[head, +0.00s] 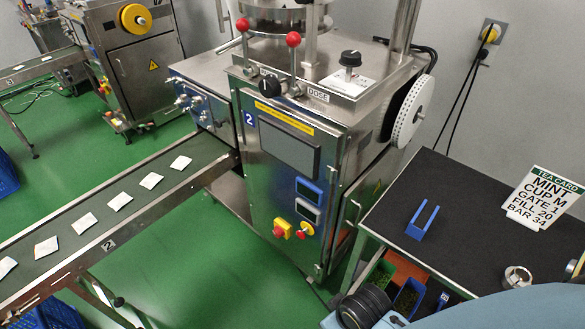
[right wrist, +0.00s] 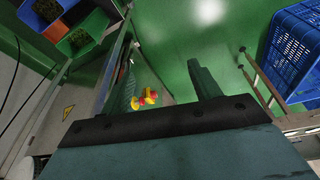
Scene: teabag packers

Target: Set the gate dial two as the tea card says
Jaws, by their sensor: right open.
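The tea card (head: 547,196) stands at the right on the dark table and reads MINT, CUP M, GATE 1, FILL 20, BAR 34. The machine marked 2 (head: 290,135) stands in the middle. On its top, a black knob (head: 350,58) stands by a pale marked plate. Another black knob (head: 271,85) is on the upper front edge, near the DOSE label. I cannot tell which knob is the gate dial, or read its setting. My right gripper (right wrist: 160,78) is open, with nothing between its fingers, and apart from both knobs. My left gripper is not in view.
Two red-balled levers (head: 293,40) rise beside the knobs. A conveyor (head: 120,215) with several teabags runs to the left. The table (head: 455,205) holds a blue forked piece (head: 422,222) and a metal ring (head: 517,277). A blue crate (right wrist: 292,45) shows in the right wrist view.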

